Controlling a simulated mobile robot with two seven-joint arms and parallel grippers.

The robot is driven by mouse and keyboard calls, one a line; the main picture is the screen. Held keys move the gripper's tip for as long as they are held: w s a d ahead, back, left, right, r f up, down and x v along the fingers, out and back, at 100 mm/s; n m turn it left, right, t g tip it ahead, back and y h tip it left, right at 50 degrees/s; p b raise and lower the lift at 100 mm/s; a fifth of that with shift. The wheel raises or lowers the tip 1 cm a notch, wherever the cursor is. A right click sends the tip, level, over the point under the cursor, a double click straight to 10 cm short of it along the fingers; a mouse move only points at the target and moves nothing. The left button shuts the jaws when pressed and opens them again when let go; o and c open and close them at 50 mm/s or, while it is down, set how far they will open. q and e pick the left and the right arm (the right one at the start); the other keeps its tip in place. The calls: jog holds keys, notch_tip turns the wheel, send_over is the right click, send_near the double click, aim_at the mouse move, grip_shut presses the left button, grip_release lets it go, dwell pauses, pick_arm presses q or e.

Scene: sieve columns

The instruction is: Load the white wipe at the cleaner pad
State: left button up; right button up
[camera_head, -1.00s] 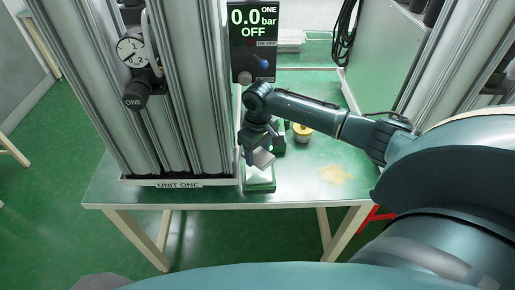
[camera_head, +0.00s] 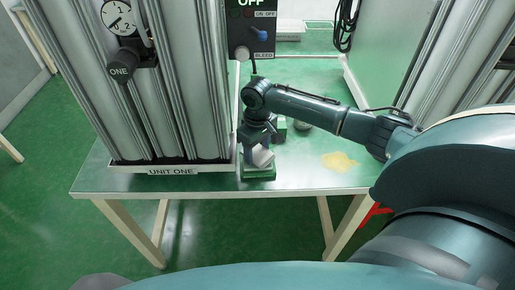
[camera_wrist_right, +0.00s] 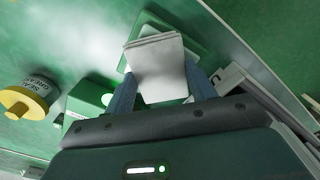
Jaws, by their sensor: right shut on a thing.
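My right gripper (camera_head: 259,148) is shut on the white wipe (camera_head: 262,157), a folded block that sits tilted between the fingertips. In the right wrist view the wipe (camera_wrist_right: 160,68) shows between the two blue fingers of the gripper (camera_wrist_right: 163,88). The green cleaner pad (camera_head: 258,174) lies at the table's front edge, right of the UNIT ONE column. The wipe is over the pad; I cannot tell whether they touch. In the wrist view the pad's green edge (camera_wrist_right: 148,20) shows behind the wipe. My left gripper is not in view.
A jar labelled SEAL with a yellow lid (camera_wrist_right: 22,101) and a green block (camera_wrist_right: 90,98) stand left in the wrist view. The column base labelled UNIT ONE (camera_head: 172,170) closes off the left.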

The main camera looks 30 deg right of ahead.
jog(key=shift+f, duration=0.1)
dwell(0.5)
jog(key=shift+f, duration=0.45)
jog(key=shift+s+f+p, duration=0.1)
jog(key=shift+f+p, duration=0.05)
jog(key=shift+p, duration=0.25)
dwell(2.5)
